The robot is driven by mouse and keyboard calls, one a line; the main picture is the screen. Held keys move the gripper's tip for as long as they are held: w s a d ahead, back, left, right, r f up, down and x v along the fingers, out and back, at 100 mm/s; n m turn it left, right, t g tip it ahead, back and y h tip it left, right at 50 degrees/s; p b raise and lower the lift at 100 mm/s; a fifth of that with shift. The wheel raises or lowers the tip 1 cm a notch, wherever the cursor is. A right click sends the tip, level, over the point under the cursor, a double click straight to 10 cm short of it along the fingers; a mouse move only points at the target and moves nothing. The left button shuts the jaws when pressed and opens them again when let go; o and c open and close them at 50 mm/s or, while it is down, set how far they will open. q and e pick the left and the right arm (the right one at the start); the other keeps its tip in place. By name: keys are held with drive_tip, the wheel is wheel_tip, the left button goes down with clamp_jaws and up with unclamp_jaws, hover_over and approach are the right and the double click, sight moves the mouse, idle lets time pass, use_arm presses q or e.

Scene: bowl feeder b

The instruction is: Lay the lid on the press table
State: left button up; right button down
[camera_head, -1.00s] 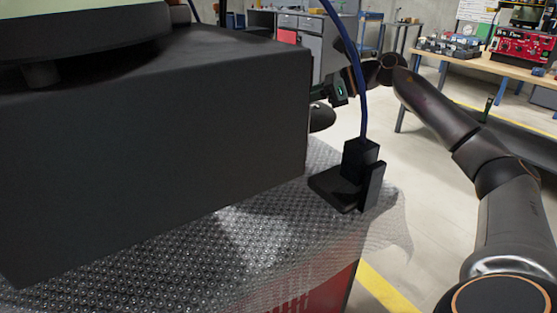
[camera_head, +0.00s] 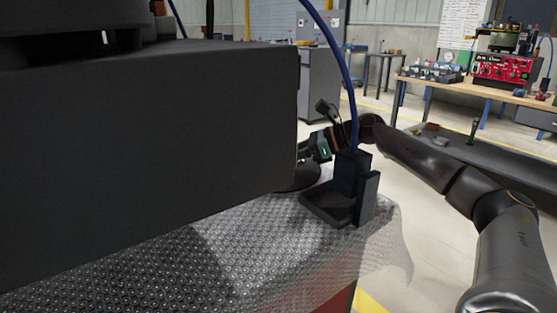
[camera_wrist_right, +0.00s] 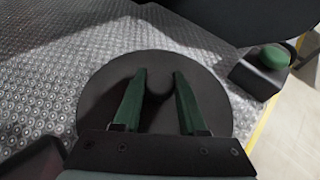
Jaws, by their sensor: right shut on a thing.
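The lid (camera_wrist_right: 105,90) is a dark round disc with a knob. My right gripper (camera_wrist_right: 160,82) is shut on that knob in the wrist view. In the head view, my right gripper (camera_head: 312,152) is beyond the right end of a big dark box, and only part of the lid (camera_head: 305,178) shows past the box's edge. The table (camera_head: 255,255) has a grey, dimpled, see-through cover, also seen in the wrist view (camera_wrist_right: 40,85). The lid is low over or on this cover; contact cannot be told. My left gripper is out of view.
The big dark box (camera_head: 150,160) fills the left of the head view. A black holder (camera_head: 330,208) with a blue cable (camera_head: 347,75) stands at the table's right corner. The wrist view shows a green button (camera_wrist_right: 273,57) on a dark block. A workbench (camera_head: 470,90) stands at the back right.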

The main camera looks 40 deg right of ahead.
drive_tip(key=shift+f, duration=0.15)
drive_tip(key=shift+c, duration=2.3)
unclamp_jaws()
drive_tip(key=shift+s+d+r, duration=0.1)
drive_tip(key=shift+r, duration=0.1)
drive_tip(key=b+v, duration=0.2)
drive_tip(key=v, duration=0.9)
drive_tip(key=shift+s+d+r, duration=0.15)
drive_tip(key=shift+s+r, duration=0.05)
drive_tip(key=shift+s, duration=0.1)
